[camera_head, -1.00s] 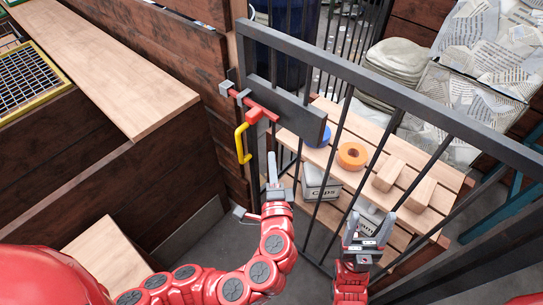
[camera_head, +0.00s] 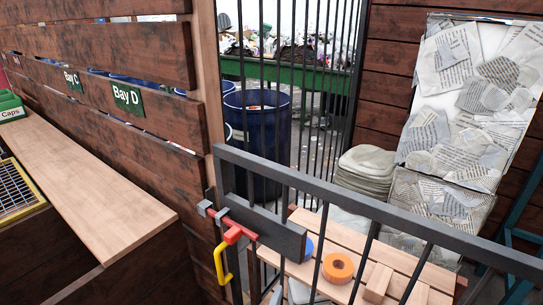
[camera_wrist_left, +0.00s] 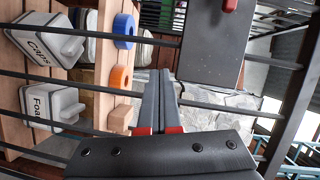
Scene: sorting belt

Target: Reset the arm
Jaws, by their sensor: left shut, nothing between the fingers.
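My left gripper (camera_wrist_left: 159,76) shows in the left wrist view, its two grey fingers together with nothing between them. It is near the dark barred gate, whose bars cross that view; I cannot tell its distance from them. Neither gripper shows in the head view now. The barred gate (camera_head: 270,231) stands at the lower middle of the head view, with a red latch (camera_head: 233,234) and a yellow handle (camera_head: 222,263) at its left end.
Beyond the gate, a slatted wooden table (camera_head: 392,257) holds an orange ring (camera_head: 338,268), a blue ring (camera_head: 308,247) and wooden blocks (camera_head: 377,283). White containers (camera_wrist_left: 52,104) show in the wrist view. A wooden counter (camera_head: 90,185) runs along the left. A blue barrel (camera_head: 262,130) stands behind.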

